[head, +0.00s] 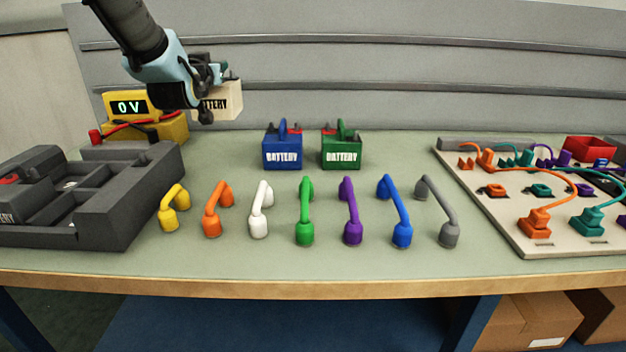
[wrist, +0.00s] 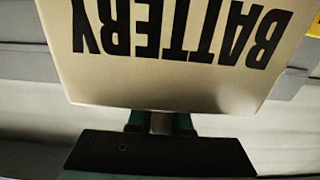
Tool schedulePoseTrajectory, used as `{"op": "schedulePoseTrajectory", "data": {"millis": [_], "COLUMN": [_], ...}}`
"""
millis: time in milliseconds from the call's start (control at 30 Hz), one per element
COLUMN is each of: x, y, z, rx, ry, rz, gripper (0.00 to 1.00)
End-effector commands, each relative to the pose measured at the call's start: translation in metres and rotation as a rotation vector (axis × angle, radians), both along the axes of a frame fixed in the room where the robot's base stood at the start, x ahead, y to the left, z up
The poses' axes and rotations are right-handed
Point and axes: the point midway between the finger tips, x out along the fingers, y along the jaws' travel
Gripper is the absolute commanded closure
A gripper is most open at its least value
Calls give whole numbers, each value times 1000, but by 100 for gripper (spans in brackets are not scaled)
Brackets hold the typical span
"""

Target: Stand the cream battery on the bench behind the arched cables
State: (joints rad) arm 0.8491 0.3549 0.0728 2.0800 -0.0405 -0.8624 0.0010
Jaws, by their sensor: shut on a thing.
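The cream battery (head: 222,101) hangs in the air at the upper left of the head view, shut in my gripper (head: 208,72). Its face reads "BATTERY", partly hidden by the gripper. In the wrist view the cream battery (wrist: 170,50) fills the upper middle, its lettering upside down. The fingertips are largely hidden. Several arched cables stand in a row on the bench (head: 290,262): yellow (head: 174,208), orange (head: 215,210), white (head: 260,209), green (head: 305,212), purple (head: 350,211), blue (head: 396,211) and grey (head: 437,211). The battery is above and behind the row's left part.
A blue battery (head: 282,152) and a green battery (head: 342,151) stand behind the cables. A dark tray (head: 130,208) is at left, with a yellow meter (head: 130,108) reading 0 V behind it. A cable board (head: 490,222) is at right. Bench between blue battery and tray is clear.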

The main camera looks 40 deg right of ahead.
Motion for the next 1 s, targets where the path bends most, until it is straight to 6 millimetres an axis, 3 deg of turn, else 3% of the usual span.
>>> {"op": "schedulePoseTrajectory", "data": {"millis": [100, 433, 700, 1000], "x": [0, 1, 1, 1], "y": [0, -1, 0, 0], "z": [-19, -42, -82, -100], "rx": [-7, -5, -4, -6], "ry": [-7, -6, -4, -7], "rz": [0, 0, 0, 0], "gripper": [100, 100, 100, 100]}}
